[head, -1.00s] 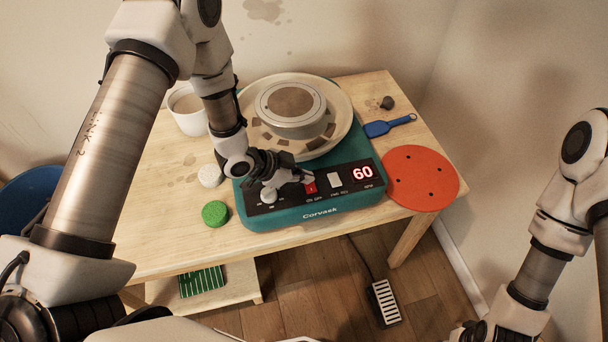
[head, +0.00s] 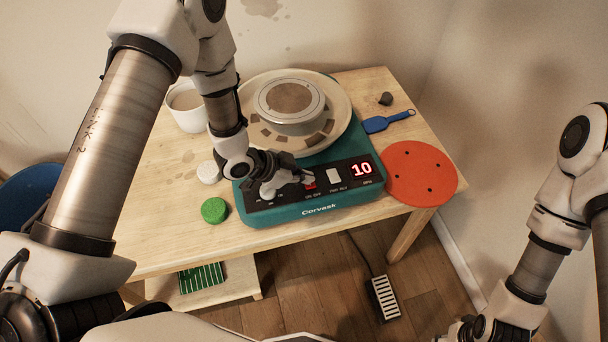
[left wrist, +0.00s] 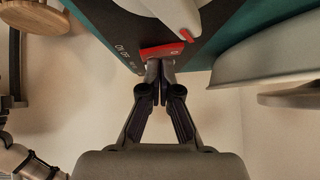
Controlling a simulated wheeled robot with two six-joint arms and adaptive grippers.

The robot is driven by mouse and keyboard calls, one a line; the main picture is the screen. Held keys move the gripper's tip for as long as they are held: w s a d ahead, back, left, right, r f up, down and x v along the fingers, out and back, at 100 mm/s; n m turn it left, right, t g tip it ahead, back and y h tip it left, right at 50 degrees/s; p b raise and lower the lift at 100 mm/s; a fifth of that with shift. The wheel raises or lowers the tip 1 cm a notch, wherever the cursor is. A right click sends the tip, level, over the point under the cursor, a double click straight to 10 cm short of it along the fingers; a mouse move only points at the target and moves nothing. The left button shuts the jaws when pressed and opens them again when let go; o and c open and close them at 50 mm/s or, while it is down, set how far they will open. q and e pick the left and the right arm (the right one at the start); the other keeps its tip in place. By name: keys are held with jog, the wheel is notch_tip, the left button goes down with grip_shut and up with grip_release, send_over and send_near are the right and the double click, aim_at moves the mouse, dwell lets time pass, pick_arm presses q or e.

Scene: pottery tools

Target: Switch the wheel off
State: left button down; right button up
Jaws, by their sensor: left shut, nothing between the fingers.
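The pottery wheel (head: 345,205) is a teal machine with a black front panel, a round wheel head (head: 290,100) in a pale splash pan, and a red display (head: 362,170) reading 10. Its red ON/OFF switch (head: 310,186) is on the panel, partly covered by my left gripper (head: 305,178). In the left wrist view, the shut, empty fingertips (left wrist: 160,66) are right at the edge of the red switch (left wrist: 165,50); whether they touch is unclear. A white knob (left wrist: 175,14) with a red mark is beside it. My right gripper's fingers are outside the frame.
A white FWD/REV switch (head: 334,176) is right of the red one. An orange-red disc (head: 420,174) overhangs the table's right side. A green round item (head: 214,210), a white one (head: 208,172), a cup (head: 187,108) and a blue tool (head: 388,122) surround the wheel. A pedal (head: 384,298) lies on the floor.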

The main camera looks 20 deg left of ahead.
pick_arm(q)
jog(key=r+p, duration=0.1)
jog(key=r, duration=0.1)
jog(key=r+p, duration=0.2)
jog(key=r, duration=0.1)
jog(key=shift+w+a, duration=0.2)
jog(key=shift+s+a+r+b, duration=0.2)
jog(key=shift+s+a+b, duration=0.05)
jog(key=shift+a, duration=0.15)
jog(key=shift+s+a+r+b, duration=0.15)
jog(key=shift+s+a+b, duration=0.1)
jog(key=shift+a, duration=0.15)
jog(key=w+v, duration=0.1)
jog(key=v, duration=0.6)
jog(key=shift+a+b, duration=0.3)
jog(key=shift+a, duration=0.1)
jog(key=shift+r, duration=0.1)
